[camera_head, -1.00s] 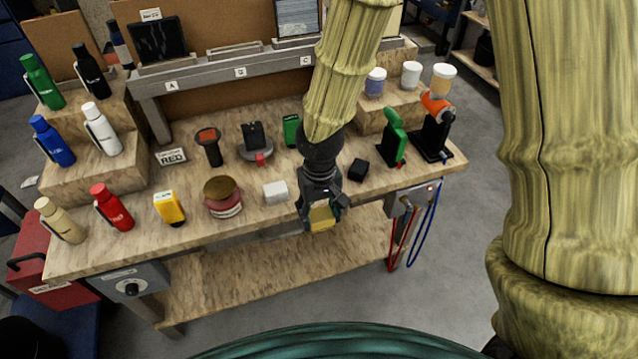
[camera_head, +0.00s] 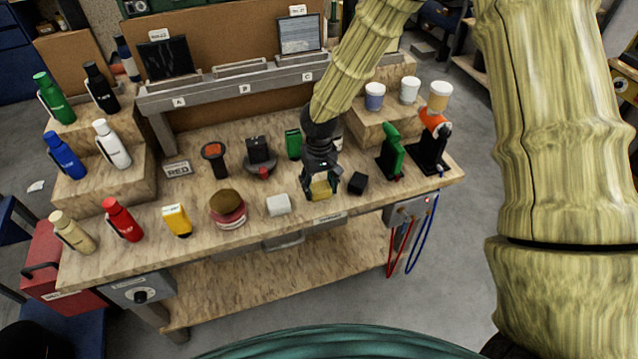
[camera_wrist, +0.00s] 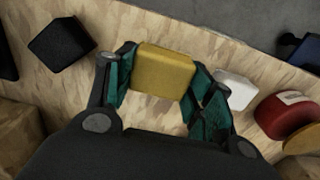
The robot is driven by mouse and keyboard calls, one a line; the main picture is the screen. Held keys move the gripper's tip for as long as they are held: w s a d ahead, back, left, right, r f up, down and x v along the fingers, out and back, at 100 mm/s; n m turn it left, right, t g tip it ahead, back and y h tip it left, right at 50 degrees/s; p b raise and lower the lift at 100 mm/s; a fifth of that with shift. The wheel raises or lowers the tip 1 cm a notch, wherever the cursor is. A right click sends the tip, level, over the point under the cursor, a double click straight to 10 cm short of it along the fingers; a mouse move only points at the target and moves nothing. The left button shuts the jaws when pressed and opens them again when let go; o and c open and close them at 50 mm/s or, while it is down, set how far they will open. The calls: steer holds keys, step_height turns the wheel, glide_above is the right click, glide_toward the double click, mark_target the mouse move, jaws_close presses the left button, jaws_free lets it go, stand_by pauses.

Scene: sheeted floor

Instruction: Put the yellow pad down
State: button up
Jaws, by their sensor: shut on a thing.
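The yellow pad (camera_head: 321,189) is a small block between the fingers of my gripper (camera_head: 322,186), over the front part of the wooden bench top (camera_head: 245,186). In the wrist view the pad (camera_wrist: 165,71) sits between the two green-lined fingers of my gripper (camera_wrist: 163,85), which are shut on it. The pad is over the bench near its front edge. I cannot tell whether its underside touches the wood.
A white block (camera_head: 278,205) lies left of the pad and a black block (camera_head: 357,183) right of it. A green upright tool (camera_head: 391,152) stands to the right.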

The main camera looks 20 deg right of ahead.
mark_target(319, 188)
steer(key=shift+w+d, duration=0.1)
steer(key=shift+w, duration=0.35)
steer(key=shift+w+d+r+p, duration=0.1)
steer(key=shift+w+d+p, duration=0.05)
steer(key=shift+w+p, duration=0.45)
step_height(319, 188, down, 2)
steer(key=shift+s+f+p, duration=0.1)
steer(key=shift+p, duration=0.3)
steer(key=shift+f+p, duration=0.4)
steer(key=shift+f, duration=0.2)
steer(key=o, duration=0.9)
steer(key=shift+f, duration=0.15)
